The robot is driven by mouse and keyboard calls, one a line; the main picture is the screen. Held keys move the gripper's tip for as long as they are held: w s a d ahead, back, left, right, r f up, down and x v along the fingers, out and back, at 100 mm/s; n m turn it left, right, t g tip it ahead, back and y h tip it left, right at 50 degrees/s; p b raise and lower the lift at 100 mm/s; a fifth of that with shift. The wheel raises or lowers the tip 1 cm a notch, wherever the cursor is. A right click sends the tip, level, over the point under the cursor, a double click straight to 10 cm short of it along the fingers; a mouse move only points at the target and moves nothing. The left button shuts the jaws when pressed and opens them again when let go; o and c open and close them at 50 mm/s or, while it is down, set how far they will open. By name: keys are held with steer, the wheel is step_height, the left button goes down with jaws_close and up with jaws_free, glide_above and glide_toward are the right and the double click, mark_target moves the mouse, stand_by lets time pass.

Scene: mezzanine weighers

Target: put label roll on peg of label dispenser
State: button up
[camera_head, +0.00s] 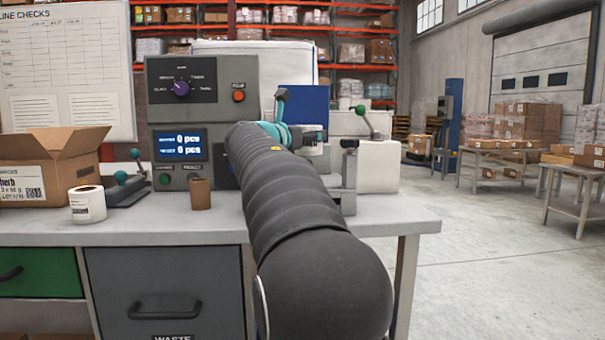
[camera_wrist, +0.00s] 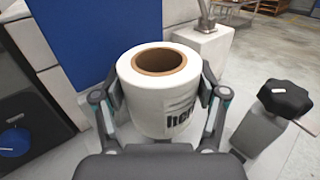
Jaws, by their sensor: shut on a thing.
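My gripper (camera_wrist: 161,92) is shut on a white label roll (camera_wrist: 143,96) in the wrist view, one finger on each side. The roll has a brown cardboard core with its open end facing up, and dark print on its side.
Another white roll (camera_head: 88,204) and a brown core (camera_head: 200,194) stand on the bench (camera_head: 215,227). A cardboard box (camera_head: 50,165) is at the left. A grey control unit (camera_head: 182,160) stands behind. A white block (camera_wrist: 201,45) with a lever is beyond the held roll.

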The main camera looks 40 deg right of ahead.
steer(key=shift+f+b, duration=0.85)
steer(key=shift+f, duration=2.35)
steer(key=shift+f, duration=0.1)
steer(key=o, duration=1.3)
steer(key=shift+c, duration=0.2)
steer(key=shift+a, duration=0.1)
steer(key=v, duration=1.2)
